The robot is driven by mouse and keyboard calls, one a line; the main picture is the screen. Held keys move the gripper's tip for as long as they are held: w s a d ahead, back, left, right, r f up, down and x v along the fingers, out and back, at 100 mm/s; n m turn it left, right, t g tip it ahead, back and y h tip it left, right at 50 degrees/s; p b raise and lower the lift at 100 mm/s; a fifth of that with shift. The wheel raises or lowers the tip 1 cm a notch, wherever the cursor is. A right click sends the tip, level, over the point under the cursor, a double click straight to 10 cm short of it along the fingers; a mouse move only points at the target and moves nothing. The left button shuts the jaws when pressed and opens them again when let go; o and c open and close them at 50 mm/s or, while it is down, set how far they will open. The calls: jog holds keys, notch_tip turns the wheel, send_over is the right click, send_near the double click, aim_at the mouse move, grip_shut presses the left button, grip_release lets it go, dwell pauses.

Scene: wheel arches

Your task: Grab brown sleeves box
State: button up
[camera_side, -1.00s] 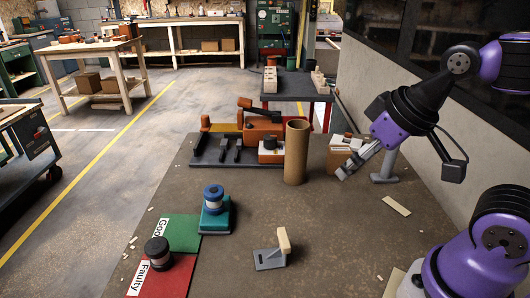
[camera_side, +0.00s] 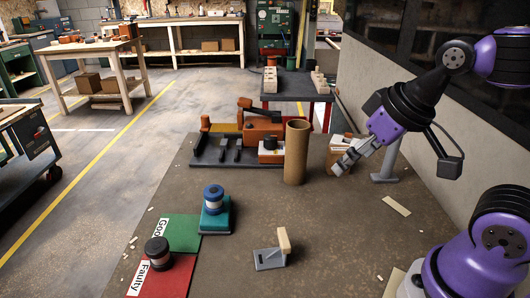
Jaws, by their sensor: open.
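A brown box (camera_side: 337,148) with a white label or top stands at the back right of the work table, just right of a tall brown cardboard tube (camera_side: 296,152). My gripper (camera_side: 342,168) is open and reaches down from the right. Its fingers are in front of the box and hide part of its face. I cannot tell whether they touch it. No object shows between the fingers.
A grey post (camera_side: 386,165) stands close right of my gripper. A teal stand (camera_side: 215,215), green mat (camera_side: 178,232), red mat (camera_side: 178,278) and small bracket (camera_side: 270,258) lie nearer. The table's middle is clear.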

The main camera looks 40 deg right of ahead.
jog(key=w+d+r+m+g, duration=0.1)
jog(key=w+d+m, duration=0.3)
jog(key=w+m, duration=0.35)
jog(key=m+g+y, duration=0.1)
jog(key=m+y, duration=0.1)
jog(key=m, duration=1.1)
send_over(336, 160)
jog(key=a, duration=0.1)
notch_tip(336, 160, down, 4)
jog(key=d+f+m, duration=0.2)
jog(key=d+m, duration=0.1)
jog(key=s+d+f+m+y, duration=0.1)
jog(key=d+f+m, duration=0.1)
jog(key=shift+d, duration=0.15)
jog(key=shift+m, duration=0.45)
jog(key=x, duration=0.4)
jog(key=shift+s+d+f, duration=0.1)
jog(key=shift+s+f, duration=0.05)
jog(key=shift+f, duration=0.2)
jog(key=x, duration=0.6)
jog(key=shift+s+f, duration=0.1)
jog(key=shift+s, duration=0.25)
jog(key=shift+g, duration=0.3)
jog(key=c, duration=1.3)
